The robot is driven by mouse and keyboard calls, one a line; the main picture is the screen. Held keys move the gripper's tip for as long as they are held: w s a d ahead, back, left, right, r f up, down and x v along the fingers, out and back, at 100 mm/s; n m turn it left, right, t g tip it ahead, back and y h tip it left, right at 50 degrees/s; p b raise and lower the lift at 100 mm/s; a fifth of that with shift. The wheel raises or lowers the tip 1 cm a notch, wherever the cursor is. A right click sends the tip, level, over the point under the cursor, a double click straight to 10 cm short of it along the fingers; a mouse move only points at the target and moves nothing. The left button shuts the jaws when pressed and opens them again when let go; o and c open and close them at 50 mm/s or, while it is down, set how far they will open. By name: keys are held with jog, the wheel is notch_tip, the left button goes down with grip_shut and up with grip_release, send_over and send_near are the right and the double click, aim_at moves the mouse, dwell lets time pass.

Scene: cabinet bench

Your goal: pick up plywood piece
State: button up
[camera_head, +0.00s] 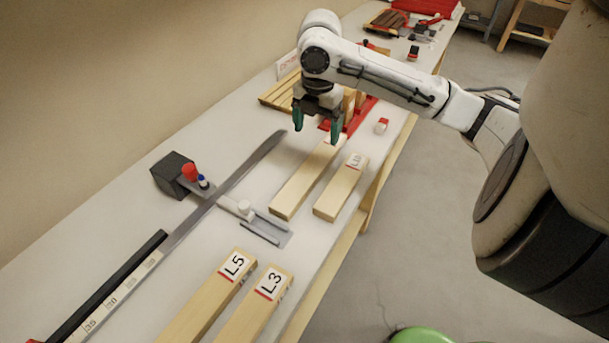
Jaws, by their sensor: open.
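Several pale wooden pieces lie flat on the white bench. A longer piece (308,180) and a shorter labelled piece (342,188) lie in the middle, below and in front of my gripper. Two pieces with labels, L5 (205,302) and L3 (258,302), lie nearer at the bottom. I cannot tell from the picture which one is plywood. My gripper (317,124) points down with its teal fingers apart and nothing between them. It hangs above the bench near the far end of the longer middle piece, and its exact height is unclear.
A metal rail (228,186) with a dark block (172,174) and red knob runs along the bench. A grey clamp fixture (262,224) sits beside it. Behind my gripper are wooden slats (281,92), a red item (360,116) and a small red-and-white object (382,126). The floor at right is mostly clear.

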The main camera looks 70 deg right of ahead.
send_over(312, 166)
jog(key=f, duration=0.6)
jog(key=shift+s+d, duration=0.2)
jog(key=shift+d, duration=0.05)
jog(key=shift+w+a+f+p, duration=0.15)
jog(key=shift+f+p, duration=0.2)
jog(key=shift+f, duration=0.95)
jog(key=shift+a+f+p, duration=0.1)
jog(key=shift+f+p, duration=0.2)
jog(key=shift+f, duration=0.95)
jog(key=shift+c, duration=0.4)
jog(key=c, duration=1.3)
jog(key=shift+r, duration=0.15)
